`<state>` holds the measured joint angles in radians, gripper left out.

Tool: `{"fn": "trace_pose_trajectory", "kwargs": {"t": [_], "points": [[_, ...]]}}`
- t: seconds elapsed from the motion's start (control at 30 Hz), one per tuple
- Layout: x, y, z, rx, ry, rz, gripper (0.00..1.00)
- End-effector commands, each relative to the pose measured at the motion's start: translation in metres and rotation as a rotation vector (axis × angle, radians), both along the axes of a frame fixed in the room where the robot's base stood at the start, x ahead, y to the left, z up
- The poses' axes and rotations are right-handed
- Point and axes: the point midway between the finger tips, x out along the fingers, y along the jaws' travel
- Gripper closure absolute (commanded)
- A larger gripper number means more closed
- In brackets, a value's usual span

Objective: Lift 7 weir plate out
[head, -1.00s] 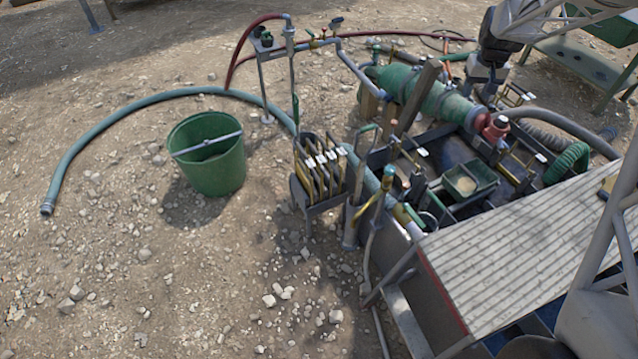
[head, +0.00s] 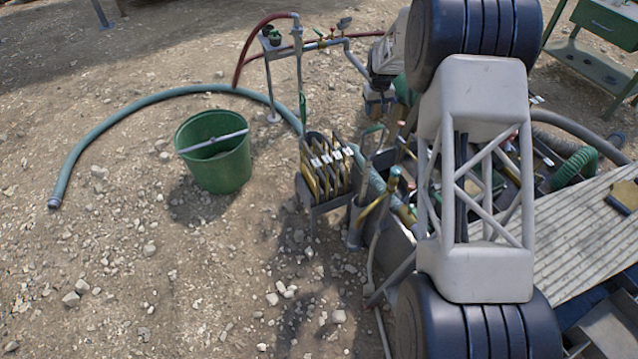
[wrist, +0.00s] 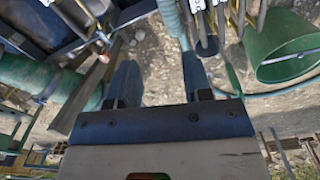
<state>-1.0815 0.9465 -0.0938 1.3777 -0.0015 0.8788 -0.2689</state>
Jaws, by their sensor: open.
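A rack (head: 327,206) beside the tank holds several upright plates with white tags (head: 326,163). The tag numbers are too small to read, so I cannot tell which plate is 7 or whether it is in this rack. Some tagged plates also show at the top of the wrist view (wrist: 240,17). My gripper (wrist: 160,82) is open, with both fingers apart and only gravel between them. In the head view it is near the green pump body behind the rack, to its upper right, partly hidden. My arm covers much of the tank.
A green bucket (head: 214,168) stands left of the rack, inside the curve of a teal hose (head: 125,110). A pipe stand (head: 299,65) with a red hose rises behind the rack. Gravel in front is open. A ribbed cover (head: 575,250) lies at right.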

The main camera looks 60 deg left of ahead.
Motion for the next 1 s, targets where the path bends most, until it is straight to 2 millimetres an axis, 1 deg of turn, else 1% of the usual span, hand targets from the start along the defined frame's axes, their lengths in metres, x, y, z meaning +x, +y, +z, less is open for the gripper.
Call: {"fn": "trace_pose_trajectory", "kwargs": {"t": [0.03, 0.17, 0.3, 0.5, 0.6, 0.7, 0.8, 1.0], "points": [[-0.013, 0.013, -0.015, -0.004, 0.002, 0.019, 0.54], [-0.042, 0.042, -0.048, -0.011, 0.006, 0.063, 0.54], [-0.076, 0.072, -0.084, -0.017, 0.008, 0.112, 0.54], [-0.123, 0.105, -0.131, -0.024, 0.011, 0.174, 0.54], [-0.14, 0.116, -0.149, -0.027, 0.012, 0.196, 0.54], [-0.151, 0.123, -0.159, -0.028, 0.013, 0.21, 0.54], [-0.156, 0.126, -0.165, -0.029, 0.013, 0.217, 0.54], [-0.158, 0.126, -0.166, -0.029, 0.013, 0.219, 0.54]]}}
